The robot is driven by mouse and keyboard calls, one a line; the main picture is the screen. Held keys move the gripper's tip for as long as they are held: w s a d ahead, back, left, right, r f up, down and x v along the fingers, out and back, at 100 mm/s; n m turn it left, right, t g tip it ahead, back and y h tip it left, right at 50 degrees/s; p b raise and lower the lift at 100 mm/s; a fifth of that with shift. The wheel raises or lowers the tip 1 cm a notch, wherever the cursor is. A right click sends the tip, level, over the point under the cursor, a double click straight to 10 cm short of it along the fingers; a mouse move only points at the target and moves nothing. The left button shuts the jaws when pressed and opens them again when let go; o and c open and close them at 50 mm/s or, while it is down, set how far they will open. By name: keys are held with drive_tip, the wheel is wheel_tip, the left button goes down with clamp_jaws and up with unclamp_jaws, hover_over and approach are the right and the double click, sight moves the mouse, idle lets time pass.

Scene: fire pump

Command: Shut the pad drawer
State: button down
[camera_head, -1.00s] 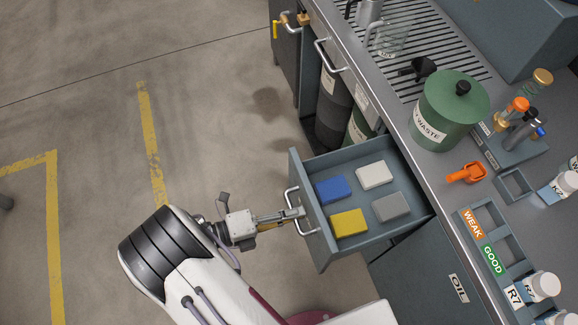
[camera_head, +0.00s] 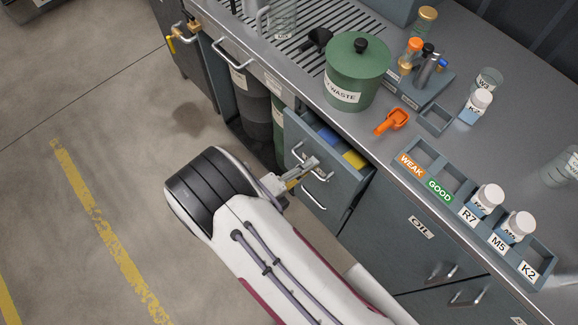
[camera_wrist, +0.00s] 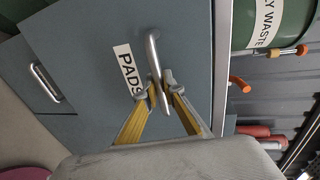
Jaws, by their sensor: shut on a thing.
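The pad drawer (camera_head: 345,192) is grey-blue and stands partly open under the counter. A blue pad (camera_head: 327,137) and a yellow pad (camera_head: 354,159) show in its narrowed opening; any others are hidden under the counter. In the wrist view the drawer front (camera_wrist: 95,50) fills the left and middle and bears a PADS label (camera_wrist: 128,72). My gripper (camera_head: 308,166) is at the drawer front. In the wrist view my gripper (camera_wrist: 161,92) has its yellow fingers shut on the metal drawer handle (camera_wrist: 153,48).
An OIL cupboard (camera_head: 405,225) is right of the drawer. Dark and green drums (camera_head: 257,112) stand left of it. Open floor lies left.

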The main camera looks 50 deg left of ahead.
sight(318, 158)
drive_tip(key=shift+r+x, duration=0.2)
drive_tip(key=shift+x, duration=0.7)
drive_tip(key=shift+r+x, duration=0.2)
drive_tip(key=shift+x, duration=0.75)
drive_tip(key=shift+r+x, duration=0.15)
drive_tip(key=shift+x, duration=0.75)
drive_tip(key=shift+w+r, duration=0.1)
drive_tip(key=shift+w, duration=0.1)
drive_tip(key=c, duration=2.2)
unclamp_jaws()
drive_tip(key=shift+o, duration=0.2)
drive_tip(key=shift+s, duration=0.15)
drive_tip(key=v, duration=1.1)
drive_tip(key=shift+s, duration=0.35)
